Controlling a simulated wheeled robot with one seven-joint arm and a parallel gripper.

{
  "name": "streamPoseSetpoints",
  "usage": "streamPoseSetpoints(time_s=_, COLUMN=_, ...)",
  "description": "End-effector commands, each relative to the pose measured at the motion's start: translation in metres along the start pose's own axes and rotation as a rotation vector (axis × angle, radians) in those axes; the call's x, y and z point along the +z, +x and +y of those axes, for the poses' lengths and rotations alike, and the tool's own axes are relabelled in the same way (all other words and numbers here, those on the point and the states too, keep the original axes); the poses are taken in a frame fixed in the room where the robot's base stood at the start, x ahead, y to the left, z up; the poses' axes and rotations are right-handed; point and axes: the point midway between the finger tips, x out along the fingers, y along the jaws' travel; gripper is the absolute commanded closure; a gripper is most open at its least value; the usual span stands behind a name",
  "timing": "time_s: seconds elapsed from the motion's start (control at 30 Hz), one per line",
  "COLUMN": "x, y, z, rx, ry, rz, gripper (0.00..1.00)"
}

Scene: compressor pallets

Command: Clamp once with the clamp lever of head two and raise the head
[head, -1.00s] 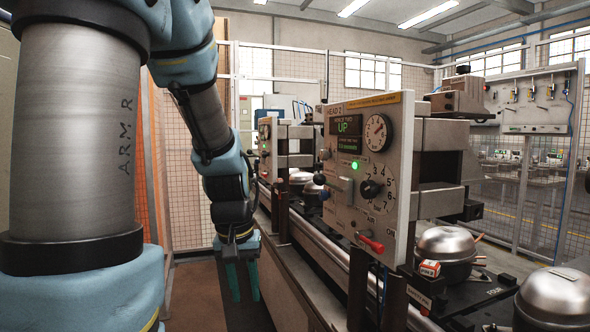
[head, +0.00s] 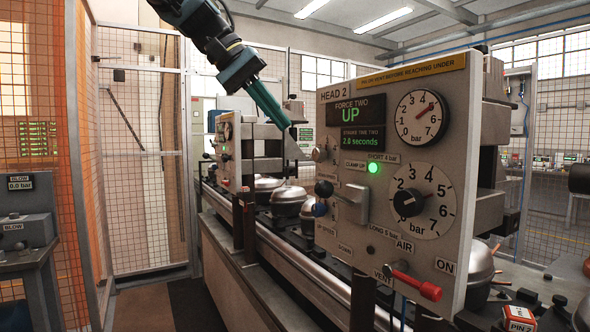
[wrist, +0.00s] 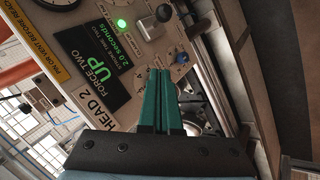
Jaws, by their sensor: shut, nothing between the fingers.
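The head two panel (head: 447,120) stands upright at the right of the head view. Its display (head: 357,117) reads FORCE TWO UP, with 2.0 seconds below. A green lamp (head: 373,167) is lit beside the CLAMP UP label. A grey lever block (head: 352,200) with a black ball knob (head: 324,188) sticks out below it; the block also shows in the wrist view (wrist: 148,27). A blue knob (head: 320,208) sits just under the black one. My gripper (head: 286,121) is shut and empty, up and left of these controls. In the wrist view its green fingers (wrist: 160,72) lie together before the panel.
A red-handled air lever (head: 415,283) juts from the panel's bottom. Two round gauges or dials (head: 421,117) are on its right. Silver compressors (head: 288,201) stand along the rail behind. A mesh fence (head: 142,160) and a BLOW stand (head: 30,240) are at left.

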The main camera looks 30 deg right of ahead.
Motion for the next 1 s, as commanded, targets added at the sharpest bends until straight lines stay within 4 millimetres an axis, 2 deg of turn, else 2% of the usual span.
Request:
streamPoseSetpoints(time_s=0.23, x=0.0, y=0.001, z=-0.001, rx=-0.001, ry=-0.002, rz=0.001, gripper=1.0)
streamPoseSetpoints(time_s=0.37, x=0.0, y=0.01, z=-0.001, rx=-0.001, ry=-0.002, rz=-0.001, gripper=1.0)
streamPoseSetpoints(time_s=0.47, x=0.001, y=0.025, z=-0.001, rx=-0.001, ry=-0.002, rz=-0.003, gripper=1.0)
streamPoseSetpoints(time_s=0.83, x=0.0, y=0.1, z=0.0, rx=-0.002, ry=-0.003, rz=-0.003, gripper=1.0)
streamPoseSetpoints(time_s=1.0, x=0.023, y=0.105, z=0.0, rx=-0.003, ry=-0.003, rz=0.002, gripper=1.0)
